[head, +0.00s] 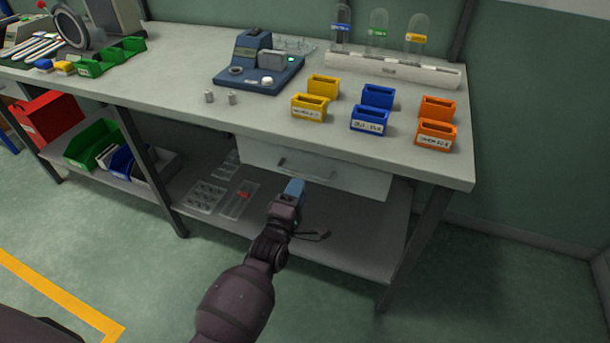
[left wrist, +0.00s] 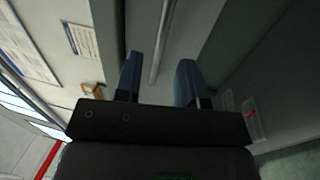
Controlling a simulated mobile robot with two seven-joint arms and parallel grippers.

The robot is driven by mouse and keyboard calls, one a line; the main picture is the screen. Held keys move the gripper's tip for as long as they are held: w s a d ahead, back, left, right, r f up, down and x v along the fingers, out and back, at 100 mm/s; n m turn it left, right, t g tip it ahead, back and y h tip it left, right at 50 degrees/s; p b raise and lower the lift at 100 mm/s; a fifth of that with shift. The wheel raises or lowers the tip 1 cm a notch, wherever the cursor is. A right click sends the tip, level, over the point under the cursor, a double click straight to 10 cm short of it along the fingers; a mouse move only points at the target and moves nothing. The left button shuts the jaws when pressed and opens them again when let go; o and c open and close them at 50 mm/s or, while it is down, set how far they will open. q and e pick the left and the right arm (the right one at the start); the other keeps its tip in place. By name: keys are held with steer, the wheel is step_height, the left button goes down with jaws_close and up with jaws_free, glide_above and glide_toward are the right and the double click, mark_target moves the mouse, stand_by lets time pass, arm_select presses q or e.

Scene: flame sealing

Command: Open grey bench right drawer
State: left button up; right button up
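The grey bench (head: 200,110) has a pale drawer (head: 345,178) under the right part of its top, with a bar handle (head: 305,170) on its front. The drawer looks shut. My left gripper (head: 294,188) is just in front of and below the handle. In the left wrist view the two blue fingers (left wrist: 158,72) are apart, with the long thin handle bar (left wrist: 163,40) showing between and beyond them. Nothing is gripped; whether a finger touches the handle I cannot tell. My right gripper is not in view.
Yellow bins (head: 309,107), blue bins (head: 369,118) and orange bins (head: 435,134) stand on the bench above the drawer. A blue device (head: 258,75) stands behind. The lower shelf (head: 345,235) holds clear trays (head: 205,197). The floor in front is clear.

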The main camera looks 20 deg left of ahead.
mark_target(305, 174)
arm_select(q)
steer(key=shift+w+d+r+b, duration=0.15)
steer(key=shift+w+r, duration=0.1)
steer(key=shift+w, duration=1.05)
steer(key=shift+w+a+r+b, duration=0.15)
steer(key=shift+w+r, duration=0.1)
steer(key=shift+w, duration=1.05)
steer(key=shift+d, duration=0.1)
jaws_close()
